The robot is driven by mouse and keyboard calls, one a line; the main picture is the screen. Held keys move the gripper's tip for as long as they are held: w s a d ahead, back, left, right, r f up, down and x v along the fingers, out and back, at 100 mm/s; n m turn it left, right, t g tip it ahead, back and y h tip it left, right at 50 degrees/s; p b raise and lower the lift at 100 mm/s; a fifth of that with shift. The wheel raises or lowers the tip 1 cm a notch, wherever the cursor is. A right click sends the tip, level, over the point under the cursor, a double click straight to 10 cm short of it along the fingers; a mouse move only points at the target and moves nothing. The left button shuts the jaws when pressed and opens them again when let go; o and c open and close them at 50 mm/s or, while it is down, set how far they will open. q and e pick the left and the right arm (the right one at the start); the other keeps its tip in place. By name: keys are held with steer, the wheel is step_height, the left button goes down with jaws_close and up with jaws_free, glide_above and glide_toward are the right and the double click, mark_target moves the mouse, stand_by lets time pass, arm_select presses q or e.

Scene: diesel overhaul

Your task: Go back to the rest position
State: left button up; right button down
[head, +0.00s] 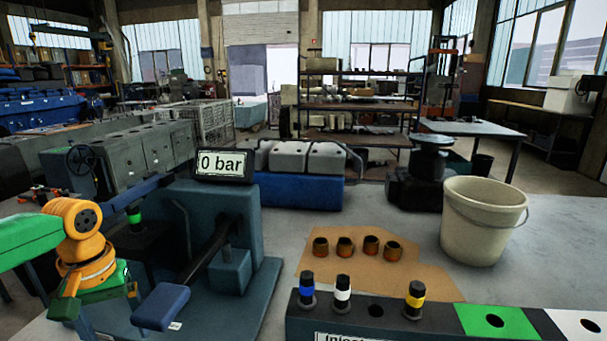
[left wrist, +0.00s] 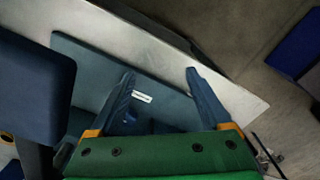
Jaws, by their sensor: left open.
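My left gripper (head: 92,318) is low at the left in the head view, beside the blue-grey test stand and partly cut off by the bottom edge. In the left wrist view its two blue fingers (left wrist: 160,82) are spread apart with nothing between them, over the stand's base plate (left wrist: 88,62). The test stand (head: 190,215) carries a display (head: 224,164) reading 0 bar and a lever with a blue pad (head: 161,306). A dark piece with a green band (head: 133,215) stands upright at the stand's left side. My right gripper is not in view.
A rack (head: 350,325) at the front holds blue-, white- and yellow-banded injectors beside an empty hole. Green (head: 480,321) and white (head: 575,325) panels adjoin it. Several copper-coloured cups (head: 345,247) stand on cardboard (head: 350,275). A cream bucket (head: 476,225) stands right.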

arm_select(q)
steer(key=a+f, duration=0.1)
steer(key=a, duration=0.3)
steer(key=a+f+n+t+y, duration=0.1)
steer(key=a, duration=0.3)
steer(key=a+f+n, duration=0.1)
steer(key=a, duration=0.2)
steer(key=shift+s+a+t, duration=0.4)
steer(key=s+a+f+n+y, duration=0.2)
steer(key=s+a+f+y, duration=0.1)
steer(key=s+a+f, duration=1.25)
steer(key=s+d+f+m+g, duration=0.2)
steer(key=s+d+f, duration=0.1)
steer(key=s+f, duration=0.95)
steer(key=s+d+f+m, duration=0.4)
steer(key=d+f, duration=0.8)
steer(key=d, duration=0.1)
steer(key=w+d+f+m+h, duration=0.1)
steer(key=d+f+m+h, duration=0.1)
steer(key=d, duration=1)
steer(key=w+d+f+m+t+h, duration=0.1)
steer(key=d+f+m, duration=0.3)
steer(key=d, duration=0.9)
steer(key=shift+d+f+h, duration=0.2)
steer(key=shift+f+h, duration=0.25)
steer(key=shift+h, duration=0.05)
